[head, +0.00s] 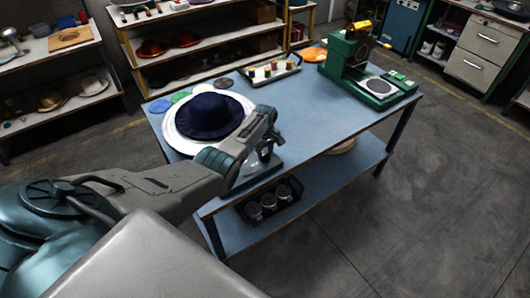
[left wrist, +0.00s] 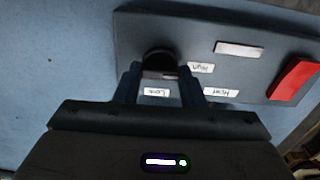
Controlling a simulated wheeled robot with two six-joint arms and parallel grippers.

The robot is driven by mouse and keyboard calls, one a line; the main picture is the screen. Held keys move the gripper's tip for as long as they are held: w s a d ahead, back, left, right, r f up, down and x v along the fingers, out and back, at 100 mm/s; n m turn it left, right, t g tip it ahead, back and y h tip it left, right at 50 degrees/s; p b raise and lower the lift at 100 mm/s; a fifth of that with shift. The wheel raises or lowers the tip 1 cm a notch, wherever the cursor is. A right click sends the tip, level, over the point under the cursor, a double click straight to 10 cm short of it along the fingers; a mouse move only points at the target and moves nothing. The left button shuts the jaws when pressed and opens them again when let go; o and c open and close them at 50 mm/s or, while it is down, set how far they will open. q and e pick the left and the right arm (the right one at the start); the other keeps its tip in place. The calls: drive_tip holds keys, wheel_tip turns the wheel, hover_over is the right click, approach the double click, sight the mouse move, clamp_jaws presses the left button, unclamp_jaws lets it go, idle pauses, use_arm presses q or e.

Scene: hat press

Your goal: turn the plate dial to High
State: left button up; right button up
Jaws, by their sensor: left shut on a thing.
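The plate dial is a black round knob (left wrist: 159,60) on a dark control panel (left wrist: 190,35) in the left wrist view. My left gripper (left wrist: 160,85) is shut on the knob, with one finger on each side. White labels stand around it: High (left wrist: 201,68) is just right of the knob and one that seems to read Low (left wrist: 157,92) is below it, between the fingers. Which label the dial points to I cannot tell. My right gripper is not in view.
A red switch (left wrist: 295,80) sits at the panel's right end. On the blue table (head: 310,130) a navy hat (head: 208,115) rests on a white round plate beside my left arm. A green press (head: 365,70) and a tray (head: 270,72) stand farther back.

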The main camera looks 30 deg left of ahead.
sight(265, 154)
use_arm(q)
drive_tip(key=o, duration=1)
drive_tip(key=shift+w+r, duration=0.1)
drive_tip(key=shift+r, duration=0.45)
wheel_tip(265, 154, up, 10)
drive_tip(key=shift+f+b, duration=0.1)
drive_tip(key=shift+b, duration=1.15)
